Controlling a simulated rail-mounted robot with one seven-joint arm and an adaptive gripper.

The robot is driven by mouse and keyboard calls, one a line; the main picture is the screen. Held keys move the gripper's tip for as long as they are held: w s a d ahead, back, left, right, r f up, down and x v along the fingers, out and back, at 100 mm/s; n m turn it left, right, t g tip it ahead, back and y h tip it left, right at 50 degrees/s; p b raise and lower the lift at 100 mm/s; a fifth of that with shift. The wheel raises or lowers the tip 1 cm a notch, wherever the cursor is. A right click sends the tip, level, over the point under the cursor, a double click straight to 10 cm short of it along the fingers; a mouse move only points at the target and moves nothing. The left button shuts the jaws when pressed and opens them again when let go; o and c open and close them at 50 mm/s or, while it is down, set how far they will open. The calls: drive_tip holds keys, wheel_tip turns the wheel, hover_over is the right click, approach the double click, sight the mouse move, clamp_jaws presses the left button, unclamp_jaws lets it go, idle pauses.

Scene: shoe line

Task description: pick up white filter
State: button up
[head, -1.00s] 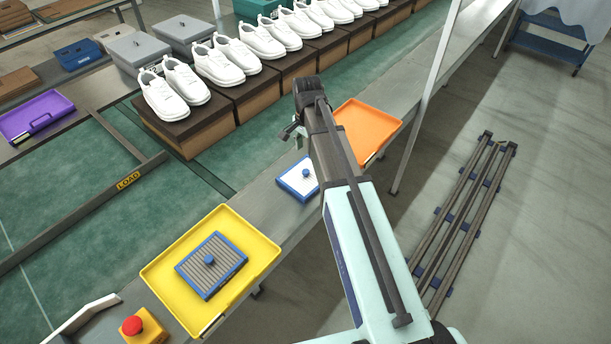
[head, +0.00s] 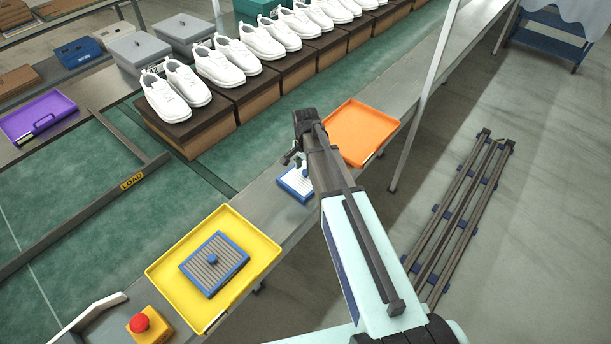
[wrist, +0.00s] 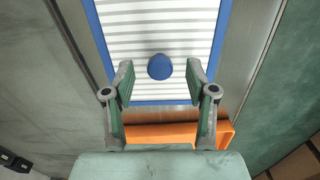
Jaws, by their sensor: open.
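The white filter (head: 293,185) lies on the grey ledge between the yellow and orange trays, partly hidden by my arm in the head view. It has a blue frame, white slats and a round blue knob. In the wrist view the white filter (wrist: 150,22) fills the top middle, with its knob (wrist: 160,67) between my fingertips across the picture. My gripper (wrist: 161,82) is open and empty, its two fingers on either side of the knob with gaps. I cannot tell the remaining height above it.
A yellow tray (head: 170,266) holds a grey filter (head: 215,264) with a blue frame and knob. An empty orange tray (head: 362,131) lies just beyond my gripper. A red-topped yellow button box (head: 150,328) stands at the front. White shoes (head: 175,92) on boxes line the green conveyor.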

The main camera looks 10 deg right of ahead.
drive_tip(key=shift+f, duration=0.45)
clamp_jaws()
drive_tip(key=shift+r, duration=0.15)
